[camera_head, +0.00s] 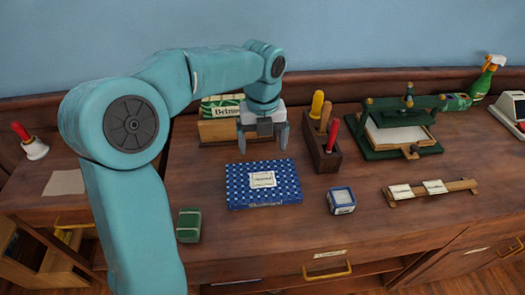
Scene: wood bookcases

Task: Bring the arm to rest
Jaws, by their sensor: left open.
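My left arm is teal and comes in from the left, bent over the wooden cabinet top (310,225). My left gripper (263,145) is grey, points down and is open, with nothing between its fingers. It hangs above the far edge of a blue patterned box (240,197) with a white label. A wooden card box (217,131) with green and white packets stands just behind the gripper. My right gripper does not show.
A wooden tool holder (322,156) with coloured handles stands right of the gripper. A green press (400,140), spray bottle (486,78), card rack (430,191), small blue box (341,201) and green tin (188,226) stand around. A handbell (36,147) is far left.

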